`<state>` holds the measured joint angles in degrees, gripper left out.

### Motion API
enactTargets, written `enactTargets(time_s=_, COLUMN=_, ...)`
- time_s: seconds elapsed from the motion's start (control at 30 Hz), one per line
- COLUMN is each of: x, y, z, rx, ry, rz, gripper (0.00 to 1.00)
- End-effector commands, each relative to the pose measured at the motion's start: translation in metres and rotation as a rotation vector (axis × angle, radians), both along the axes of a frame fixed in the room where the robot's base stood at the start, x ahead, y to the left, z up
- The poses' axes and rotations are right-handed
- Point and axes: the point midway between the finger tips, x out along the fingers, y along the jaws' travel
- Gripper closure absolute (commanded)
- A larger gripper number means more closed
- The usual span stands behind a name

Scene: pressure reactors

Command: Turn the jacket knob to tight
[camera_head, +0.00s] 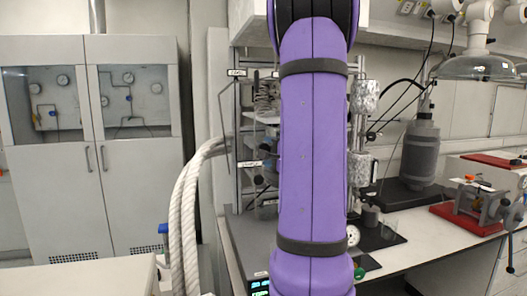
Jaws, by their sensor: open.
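My purple arm with dark bands stands upright across the middle of the head view and hides most of the pressure reactor stand (238,120) behind it. My gripper is out of view. I cannot pick out the jacket knob with certainty; it may be hidden behind my arm. A small dark round part (258,180) shows just left of the arm, below a white label (249,163). I cannot tell what it is. Foil-wrapped parts (364,97) of the setup show right of the arm.
Thick white hoses (188,205) run to the stand from the lower left. A device with a lit display (260,288) sits below. A grey cabinet (55,185) stands left.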

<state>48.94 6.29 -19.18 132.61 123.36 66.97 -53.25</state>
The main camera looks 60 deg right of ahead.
Motion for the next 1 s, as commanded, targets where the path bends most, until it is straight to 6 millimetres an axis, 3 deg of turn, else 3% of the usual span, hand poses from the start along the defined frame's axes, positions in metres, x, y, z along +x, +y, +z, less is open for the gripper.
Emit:
enactTargets(time_s=0.23, x=0.027, y=-0.008, z=0.000, rx=0.000, ry=0.001, rz=0.002, gripper=0.28)
enactTargets(time_s=0.6, x=0.033, y=-0.010, z=0.000, rx=0.000, ry=0.001, rz=0.001, gripper=0.28)
enactTargets(time_s=0.63, x=0.033, y=-0.010, z=0.000, rx=0.000, ry=0.001, rz=0.001, gripper=0.31)
enactTargets(time_s=0.83, x=0.032, y=-0.010, z=0.000, rx=0.000, ry=0.001, rz=0.001, gripper=0.77)
enactTargets(time_s=1.0, x=0.032, y=-0.010, z=0.000, rx=0.019, ry=-0.014, rz=0.001, gripper=0.78)
